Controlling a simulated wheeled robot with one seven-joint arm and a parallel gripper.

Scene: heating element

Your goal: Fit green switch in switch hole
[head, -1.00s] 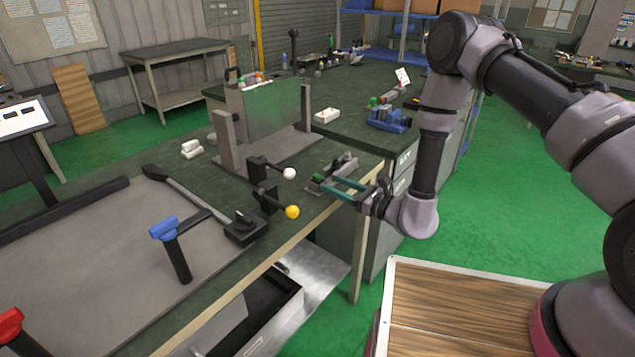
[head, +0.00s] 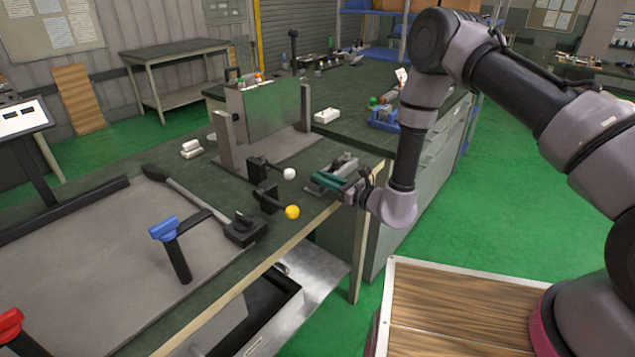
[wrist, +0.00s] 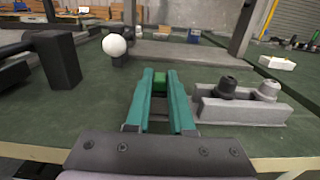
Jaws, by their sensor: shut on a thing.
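The green switch (wrist: 160,82) shows between the tips of my gripper's teal fingers in the wrist view. My gripper (wrist: 161,76) is shut on it, low over the bench. In the head view my gripper (head: 320,182) is at the left end of a grey holder (head: 343,163), and its fingers hide the switch. The holder (wrist: 240,112) is just right of the fingers in the wrist view, with a black and a grey switch in it. I cannot tell whether the green switch still touches the holder. The switch hole cannot be made out; an upright metal panel (head: 275,108) stands on the bench behind.
A white-ball lever (head: 289,174) and a yellow-ball lever (head: 292,212) stand left of my gripper. A grey post (head: 226,140) supports the panel's left side. A small white box (head: 327,116) lies farther back.

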